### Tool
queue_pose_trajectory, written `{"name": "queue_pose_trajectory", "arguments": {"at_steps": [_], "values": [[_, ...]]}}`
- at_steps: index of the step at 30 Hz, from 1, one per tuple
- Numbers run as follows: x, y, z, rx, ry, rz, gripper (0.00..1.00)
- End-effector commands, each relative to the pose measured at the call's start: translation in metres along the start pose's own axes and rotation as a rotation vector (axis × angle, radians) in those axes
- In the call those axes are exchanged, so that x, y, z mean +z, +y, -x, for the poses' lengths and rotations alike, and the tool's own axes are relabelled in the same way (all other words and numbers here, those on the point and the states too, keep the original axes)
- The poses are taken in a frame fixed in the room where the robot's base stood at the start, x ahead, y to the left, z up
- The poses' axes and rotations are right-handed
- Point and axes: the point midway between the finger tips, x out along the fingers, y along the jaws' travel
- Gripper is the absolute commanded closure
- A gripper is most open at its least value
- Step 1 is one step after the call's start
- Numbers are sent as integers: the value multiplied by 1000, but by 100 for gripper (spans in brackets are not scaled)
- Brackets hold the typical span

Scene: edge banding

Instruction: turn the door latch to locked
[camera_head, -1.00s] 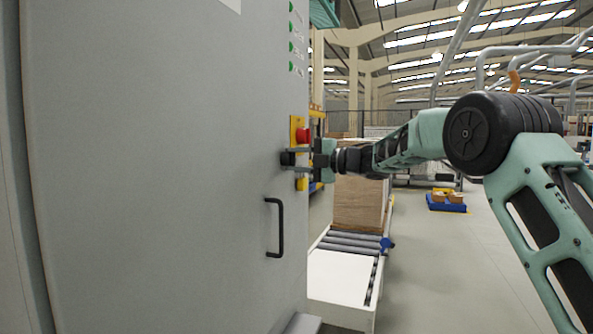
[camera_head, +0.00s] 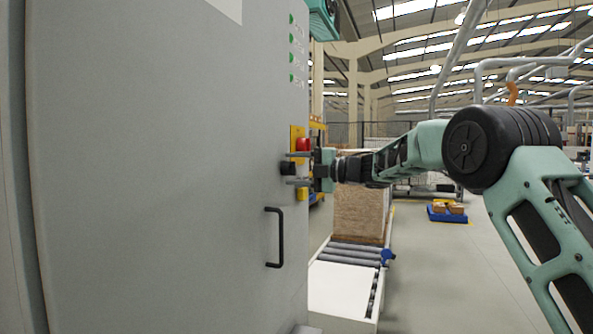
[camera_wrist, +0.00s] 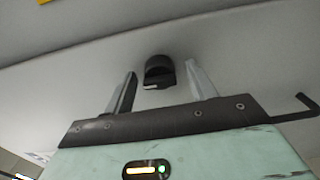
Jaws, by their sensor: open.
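The door latch is a black round knob (camera_head: 288,168) on the grey cabinet door (camera_head: 160,180), above the black door handle. In the wrist view the knob (camera_wrist: 160,70) has a white mark on its lower edge. My gripper (camera_head: 298,168) is at the door with its fingers apart, one above and one below the knob. In the wrist view my gripper (camera_wrist: 158,90) has one finger on each side of the knob, with gaps to both. Whether the fingertips touch the door cannot be told.
A black bar handle (camera_head: 274,237) sticks out from the door below the latch. A red button (camera_head: 303,144) on a yellow plate is behind the fingers. A roller conveyor (camera_head: 350,252) with stacked panels (camera_head: 360,212) stands beyond. Open floor lies right.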

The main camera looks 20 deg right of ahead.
Motion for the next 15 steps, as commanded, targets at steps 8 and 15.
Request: {"name": "queue_pose_trajectory", "arguments": {"at_steps": [8,15], "values": [[1,-1,20,0,-4,1,44],[1,-2,74,0,-4,0,44]]}}
